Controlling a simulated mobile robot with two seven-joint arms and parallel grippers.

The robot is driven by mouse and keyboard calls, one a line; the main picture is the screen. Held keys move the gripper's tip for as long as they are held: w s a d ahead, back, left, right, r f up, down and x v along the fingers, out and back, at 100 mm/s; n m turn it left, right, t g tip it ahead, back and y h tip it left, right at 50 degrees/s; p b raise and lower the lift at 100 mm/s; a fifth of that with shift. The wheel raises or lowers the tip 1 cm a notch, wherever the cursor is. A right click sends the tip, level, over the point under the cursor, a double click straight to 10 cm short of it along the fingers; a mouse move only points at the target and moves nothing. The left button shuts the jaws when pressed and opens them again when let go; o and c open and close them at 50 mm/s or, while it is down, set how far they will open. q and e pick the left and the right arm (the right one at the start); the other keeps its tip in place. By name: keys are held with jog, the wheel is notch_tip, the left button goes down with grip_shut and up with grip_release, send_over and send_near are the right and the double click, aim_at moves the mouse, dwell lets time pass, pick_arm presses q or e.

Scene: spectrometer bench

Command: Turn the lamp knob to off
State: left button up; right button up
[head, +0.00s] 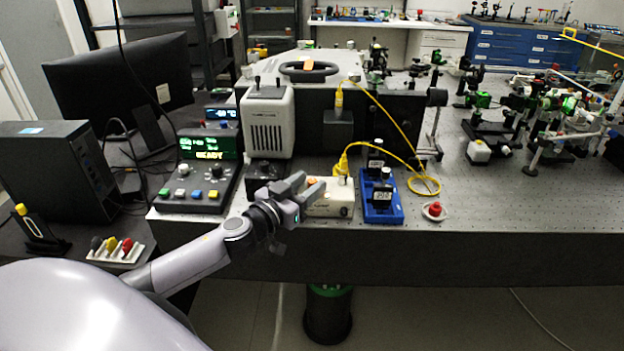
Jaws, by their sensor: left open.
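My left gripper (311,186) reaches in from the left over the front edge of the bench. Its jaws are open, with the fingers pointing right at the left end of a small cream box (342,209). The box has dark lettering on its front, and a yellow fibre connector (342,166) stands at its top. This may be the lamp. The gripper covers the box's left part, and I cannot make out a lamp knob or its setting. I cannot tell whether the fingers touch the box. My right gripper is not in view.
A control console (206,178) with a lit READY screen stands left of the gripper. A small black box (264,176) is just behind it. A blue tray (382,215) with black-capped items and a red button (435,209) are to the right.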

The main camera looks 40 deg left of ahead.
pick_arm(q)
jog(key=shift+w, duration=0.95)
grip_shut()
